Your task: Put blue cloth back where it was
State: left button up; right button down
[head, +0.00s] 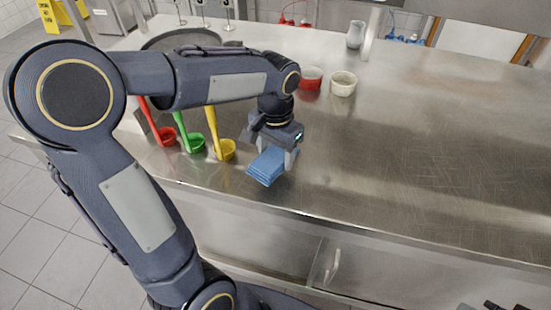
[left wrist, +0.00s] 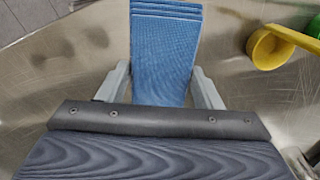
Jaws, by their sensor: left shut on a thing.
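The blue cloth (head: 267,165) is a folded stack at the front edge of the steel counter, right of the yellow ladle. My left gripper (head: 276,160) is above it, pointing down, with its fingers at the cloth's sides. In the left wrist view the cloth (left wrist: 165,55) lies between the two fingers of the left gripper (left wrist: 162,85), which is shut on it. I cannot tell whether the cloth touches the counter. My right gripper is not in view.
The counter's right side (head: 430,150) is clear.

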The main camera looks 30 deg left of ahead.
aim_at(275, 162)
pick_arm(q)
jog(key=shift+w+a+f, duration=0.25)
jog(key=shift+w+f, duration=0.15)
jog(key=shift+f, duration=0.15)
jog(key=shift+w+a+f, duration=0.2)
jog(key=shift+w+f, duration=0.15)
jog(key=shift+f, duration=0.15)
jog(key=shift+w+f, duration=0.15)
jog(key=shift+f, duration=1.55)
jog(key=shift+f, duration=0.2)
jog(key=o, duration=0.9)
jog(key=shift+o, duration=0.2)
